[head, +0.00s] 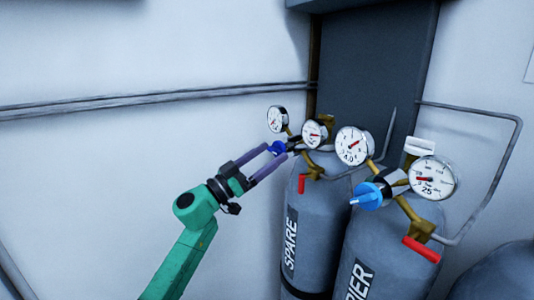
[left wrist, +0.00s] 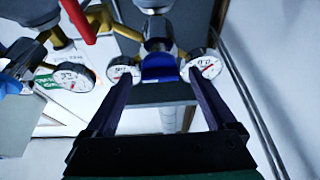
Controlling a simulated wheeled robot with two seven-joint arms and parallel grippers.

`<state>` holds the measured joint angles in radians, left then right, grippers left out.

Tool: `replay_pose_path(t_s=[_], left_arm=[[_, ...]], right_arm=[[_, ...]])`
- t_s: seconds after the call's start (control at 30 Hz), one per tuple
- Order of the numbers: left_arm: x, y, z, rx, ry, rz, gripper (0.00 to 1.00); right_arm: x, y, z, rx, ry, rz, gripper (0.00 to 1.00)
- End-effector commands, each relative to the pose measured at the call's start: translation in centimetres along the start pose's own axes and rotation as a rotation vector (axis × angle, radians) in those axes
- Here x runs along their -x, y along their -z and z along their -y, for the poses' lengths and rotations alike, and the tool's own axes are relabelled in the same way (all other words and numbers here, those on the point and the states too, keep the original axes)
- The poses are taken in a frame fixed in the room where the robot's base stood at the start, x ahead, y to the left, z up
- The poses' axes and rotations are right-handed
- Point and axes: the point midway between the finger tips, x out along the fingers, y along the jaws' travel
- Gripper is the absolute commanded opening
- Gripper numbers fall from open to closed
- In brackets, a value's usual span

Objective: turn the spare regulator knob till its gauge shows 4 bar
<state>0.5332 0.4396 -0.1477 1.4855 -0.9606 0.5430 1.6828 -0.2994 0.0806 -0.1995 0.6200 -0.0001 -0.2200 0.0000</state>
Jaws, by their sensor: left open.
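The spare regulator's blue knob (head: 278,148) sits at the top of the grey cylinder marked SPARE (head: 305,215). Two round gauges, a left one (head: 277,119) and a right one (head: 314,134), flank it; their readings are too small to tell. My left gripper (head: 276,152) is open, its two purple fingers reaching to either side of the blue knob. In the left wrist view the knob (left wrist: 160,70) shows between the fingertips, with a gap on each side. I cannot tell whether the tips are past its face. My right gripper is not in view.
A second cylinder (head: 390,240), its label partly showing "RIER", stands to the right with a larger blue knob (head: 370,194) and two gauges (head: 354,146). Red levers (head: 421,249) and grey pipes (head: 500,180) surround it. The wall at left is clear apart from horizontal pipes.

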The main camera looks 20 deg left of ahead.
Motion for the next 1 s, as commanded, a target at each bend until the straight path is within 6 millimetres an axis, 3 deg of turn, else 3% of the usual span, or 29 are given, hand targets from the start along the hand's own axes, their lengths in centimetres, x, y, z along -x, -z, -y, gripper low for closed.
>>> replay_pose_path(t_s=[0.07,0.2,0.27,0.3,0.67,1.0], left_arm=[[0.0,0.0,0.0,0.0,0.0,0.0,0.86],[0.1,0.0,0.0,0.0,0.0,0.0,0.33],[0.1,0.0,0.0,0.0,0.001,0.0,0.1],[0.1,0.0,0.0,0.0,0.001,0.0,0.04],[0.1,0.0,0.1,-0.052,-0.02,-0.001,0.04],[0.1,-0.1,0.3,-0.265,-0.108,0.0,0.04]], right_arm=[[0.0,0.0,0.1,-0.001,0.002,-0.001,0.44],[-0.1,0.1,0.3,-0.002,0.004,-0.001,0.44],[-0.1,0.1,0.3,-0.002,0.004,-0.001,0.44],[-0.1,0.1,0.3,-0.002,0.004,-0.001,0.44],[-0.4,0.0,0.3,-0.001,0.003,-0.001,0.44],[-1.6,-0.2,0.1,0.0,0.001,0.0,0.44]])
